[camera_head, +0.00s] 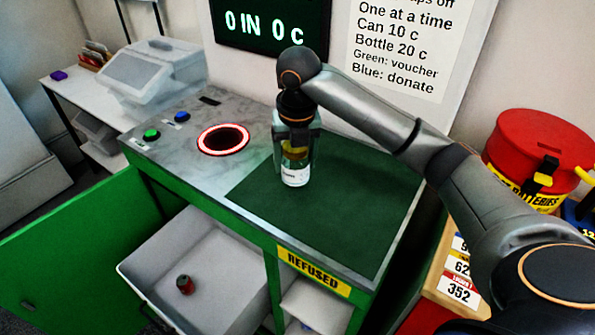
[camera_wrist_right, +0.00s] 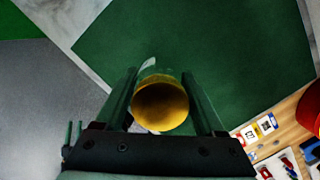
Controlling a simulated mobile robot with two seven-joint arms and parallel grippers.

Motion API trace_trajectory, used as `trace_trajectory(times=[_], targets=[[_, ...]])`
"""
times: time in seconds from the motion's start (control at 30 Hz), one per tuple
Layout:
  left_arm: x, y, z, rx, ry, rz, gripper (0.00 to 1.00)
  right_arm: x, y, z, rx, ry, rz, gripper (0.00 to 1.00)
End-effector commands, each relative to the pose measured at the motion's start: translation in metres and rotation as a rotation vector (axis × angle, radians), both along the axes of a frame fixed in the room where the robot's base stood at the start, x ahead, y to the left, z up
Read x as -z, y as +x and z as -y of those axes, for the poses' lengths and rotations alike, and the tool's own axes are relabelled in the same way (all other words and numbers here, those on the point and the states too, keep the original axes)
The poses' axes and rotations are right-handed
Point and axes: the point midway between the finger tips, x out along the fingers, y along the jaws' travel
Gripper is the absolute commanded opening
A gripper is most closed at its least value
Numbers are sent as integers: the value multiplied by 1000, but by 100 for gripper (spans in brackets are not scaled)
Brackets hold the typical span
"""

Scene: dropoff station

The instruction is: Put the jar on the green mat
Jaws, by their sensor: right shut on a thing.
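The jar (camera_head: 295,174) has a white label and a gold-yellow lid. In the head view it appears upright over the left part of the green mat (camera_head: 345,215). I cannot tell whether its base touches the mat or hangs just above it. My right gripper (camera_head: 296,150) points down and is shut on the jar. In the right wrist view the jar's round lid (camera_wrist_right: 160,104) sits between the two fingers of the right gripper (camera_wrist_right: 165,105), with the mat (camera_wrist_right: 210,45) behind it. My left gripper is not in view.
A red-lit round hole (camera_head: 223,139) and green and blue buttons (camera_head: 151,134) are left of the mat. Below are a grey bin (camera_head: 165,255) holding a red can (camera_head: 185,284) and a "REFUSED" slot sign (camera_head: 314,270). A red battery drum (camera_head: 540,150) stands right. Most of the mat is clear.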

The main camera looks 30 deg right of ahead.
Motion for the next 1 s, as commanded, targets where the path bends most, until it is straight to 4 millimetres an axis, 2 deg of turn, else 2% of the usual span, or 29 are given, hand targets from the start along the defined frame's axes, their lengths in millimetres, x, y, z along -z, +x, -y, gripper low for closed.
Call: trace_trajectory(times=[0.1,0.27,0.67,0.7,0.93,1.0], targets=[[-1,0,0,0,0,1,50,15,1,9,2,-1,-5,7],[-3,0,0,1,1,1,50,36,1,8,2,1,-3,7],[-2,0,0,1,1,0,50,41,2,7,2,-1,0,7],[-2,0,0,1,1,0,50,42,2,7,2,0,-1,72],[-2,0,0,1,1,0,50,42,2,7,2,-1,0,98],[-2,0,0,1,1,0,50,42,2,7,2,0,-1,100]])
